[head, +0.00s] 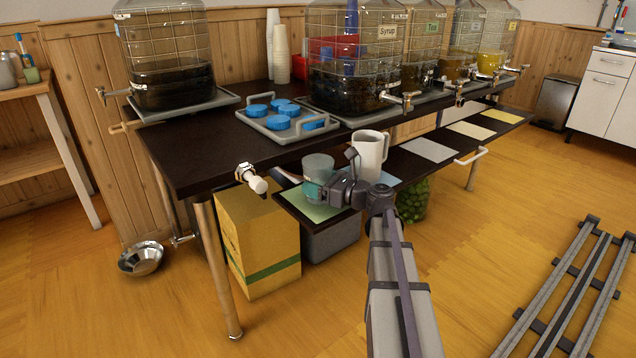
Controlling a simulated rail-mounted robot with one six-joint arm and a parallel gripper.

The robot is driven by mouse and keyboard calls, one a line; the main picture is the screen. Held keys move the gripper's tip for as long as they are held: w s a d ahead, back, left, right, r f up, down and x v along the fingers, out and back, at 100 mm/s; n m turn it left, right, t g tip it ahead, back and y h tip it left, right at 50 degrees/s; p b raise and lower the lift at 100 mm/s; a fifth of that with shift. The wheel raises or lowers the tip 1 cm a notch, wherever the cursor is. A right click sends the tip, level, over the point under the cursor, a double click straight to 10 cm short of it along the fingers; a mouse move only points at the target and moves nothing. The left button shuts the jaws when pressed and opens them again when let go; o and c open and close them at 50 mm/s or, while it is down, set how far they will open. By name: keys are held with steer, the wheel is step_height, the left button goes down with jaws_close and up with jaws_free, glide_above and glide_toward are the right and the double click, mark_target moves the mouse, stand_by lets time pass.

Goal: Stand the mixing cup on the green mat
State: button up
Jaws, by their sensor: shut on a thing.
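The mixing cup (318,165) is a translucent grey-green cup, upright, over the left end of the low shelf. My gripper (322,189) is shut on it, reaching in from the right, with a teal patch showing at the cup's lower part. The green mat (322,213) lies on that shelf, partly hidden behind the gripper and cup. The cup is above or on the mat; I cannot tell whether its base touches, as the gripper hides it.
A white pitcher (369,155) stands close right of the cup by a pale blue mat (388,179). A tap (252,178) juts out on the left. The dark table (195,150) with tapped jars and a tray of blue lids (262,127) rises behind.

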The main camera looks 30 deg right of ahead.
steer(key=o, duration=1)
steer(key=shift+o, duration=0.2)
steer(key=shift+v, duration=4)
steer(key=shift+f, duration=0.1)
steer(key=v, duration=1.1)
steer(key=shift+w, duration=0.1)
